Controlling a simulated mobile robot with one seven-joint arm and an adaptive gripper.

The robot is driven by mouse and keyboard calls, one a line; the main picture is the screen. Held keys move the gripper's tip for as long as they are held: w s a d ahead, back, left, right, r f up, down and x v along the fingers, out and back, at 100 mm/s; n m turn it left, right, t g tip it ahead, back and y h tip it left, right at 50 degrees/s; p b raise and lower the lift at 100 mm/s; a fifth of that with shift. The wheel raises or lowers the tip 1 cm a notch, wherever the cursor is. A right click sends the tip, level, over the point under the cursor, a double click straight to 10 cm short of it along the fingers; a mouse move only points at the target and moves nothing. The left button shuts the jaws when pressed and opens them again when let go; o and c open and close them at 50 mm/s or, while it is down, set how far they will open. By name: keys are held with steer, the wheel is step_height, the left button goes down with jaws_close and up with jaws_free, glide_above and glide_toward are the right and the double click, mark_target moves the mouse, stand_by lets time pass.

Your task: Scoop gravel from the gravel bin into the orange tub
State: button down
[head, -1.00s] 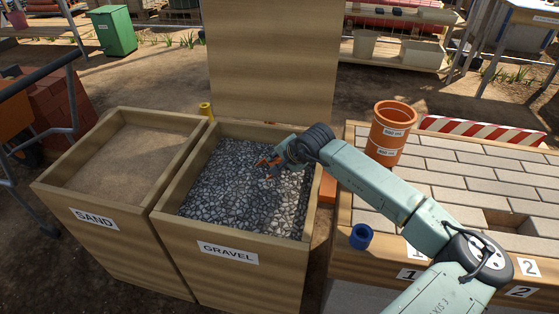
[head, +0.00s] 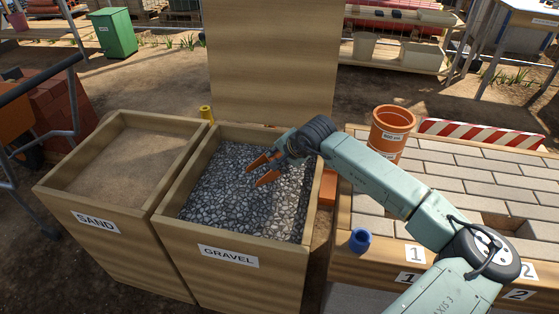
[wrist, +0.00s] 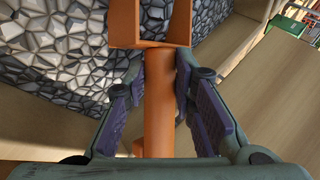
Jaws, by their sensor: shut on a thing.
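The gravel bin (head: 255,275) is a wooden box marked GRAVEL, holding grey gravel (head: 225,195). My gripper (head: 283,158) is over the right rear part of the gravel. It is shut on the handle of an orange scoop (head: 266,178); in the wrist view the handle (wrist: 159,105) lies between the two finger pads. The scoop's head (wrist: 150,42) points away from my gripper, over the gravel. I cannot tell whether gravel lies in the scoop. The orange tub (head: 391,138) stands upright on the paved table to the right of the bin; its inside bottom is hidden.
A sand bin (head: 95,222) adjoins the gravel bin on the left. A tall wooden board (head: 272,60) stands behind the gravel. A blue cup-like piece (head: 360,240) sits at the front left of the paved table (head: 450,165). A striped barrier (head: 485,133) lies behind it.

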step_height(320, 180, up, 13)
steer(key=p, duration=0.3)
steer(key=shift+p, duration=0.3)
steer(key=shift+f, duration=0.15)
stand_by(0.9)
